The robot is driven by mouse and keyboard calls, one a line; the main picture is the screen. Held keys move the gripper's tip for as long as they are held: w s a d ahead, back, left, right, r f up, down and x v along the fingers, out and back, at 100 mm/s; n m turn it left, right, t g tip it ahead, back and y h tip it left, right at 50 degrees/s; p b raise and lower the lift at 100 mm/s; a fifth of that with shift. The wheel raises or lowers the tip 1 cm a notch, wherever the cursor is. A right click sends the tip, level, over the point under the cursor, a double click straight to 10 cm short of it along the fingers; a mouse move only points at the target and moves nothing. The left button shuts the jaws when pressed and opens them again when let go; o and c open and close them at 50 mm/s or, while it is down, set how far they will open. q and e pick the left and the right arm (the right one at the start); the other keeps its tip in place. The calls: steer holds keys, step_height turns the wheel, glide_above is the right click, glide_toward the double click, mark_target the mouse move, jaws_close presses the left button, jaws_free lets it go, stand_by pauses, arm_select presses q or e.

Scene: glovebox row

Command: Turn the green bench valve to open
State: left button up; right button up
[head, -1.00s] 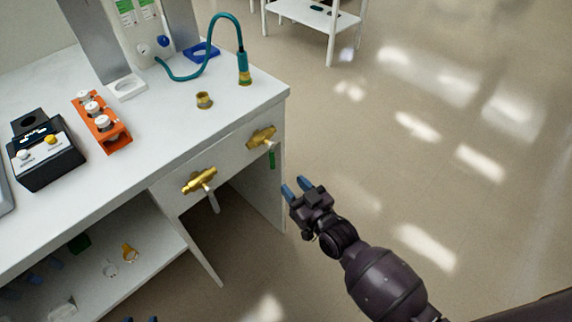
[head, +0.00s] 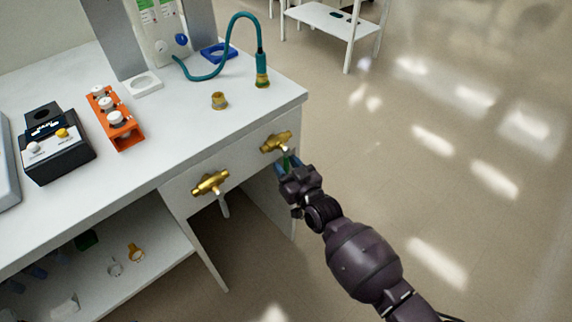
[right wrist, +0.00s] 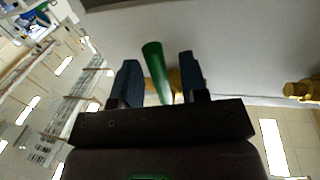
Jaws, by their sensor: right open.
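The green bench valve has a brass body (head: 276,142) on the bench's front panel near the right corner. Its green lever (right wrist: 155,70) hangs down from it. My right gripper (head: 287,166) is at this lever, with its blue fingers open. In the right wrist view the lever stands between the two fingers (right wrist: 160,77), with a gap to the left finger and closer to the right one. I cannot tell whether it touches either finger. In the head view the gripper partly hides the lever. My left gripper is not in view.
A second brass valve (head: 210,184) with a pale lever sits to the left on the same panel. On the bench (head: 180,130) are an orange rack (head: 126,137), a black device (head: 58,150), a brass fitting (head: 219,100) and a teal hose (head: 262,68). Open floor lies to the right.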

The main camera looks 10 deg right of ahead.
steer(key=shift+w+a, duration=0.1)
steer(key=shift+w, duration=0.05)
jaws_close()
stand_by(0.5)
steer(key=w+d+r+n+y, duration=0.3)
steer(key=d+r+n, duration=0.1)
steer(key=n, duration=1.4)
steer(key=shift+w+d+r+y, duration=0.2)
steer(key=shift+d+r+y, duration=0.15)
steer(key=shift+r, duration=0.2)
steer(key=shift+n, duration=0.3)
